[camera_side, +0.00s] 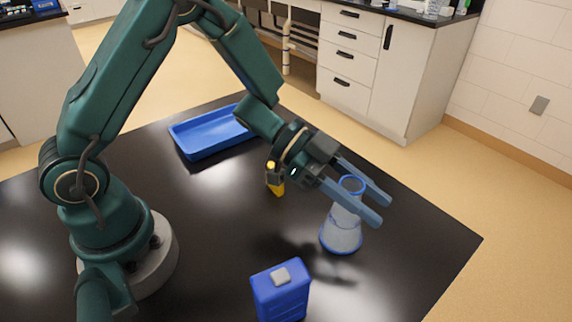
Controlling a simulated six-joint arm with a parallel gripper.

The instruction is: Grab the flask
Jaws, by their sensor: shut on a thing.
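The flask (341,236) is a clear conical vessel with a blue rim and a blue line at its base. It stands upright on the black table, right of the middle in the side view. My gripper (382,209) reaches it from the upper left, with one blue-grey finger on each side of its neck. The fingers are shut on the neck, and the near finger hides part of it. I cannot tell whether the base touches the table.
A blue box-shaped container (281,296) with a grey cap stands in front, left of the flask. A small yellow and black item (276,184) stands behind. A blue tray (196,152) lies at the back. The black table (425,245) is clear right of the flask up to its edge.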

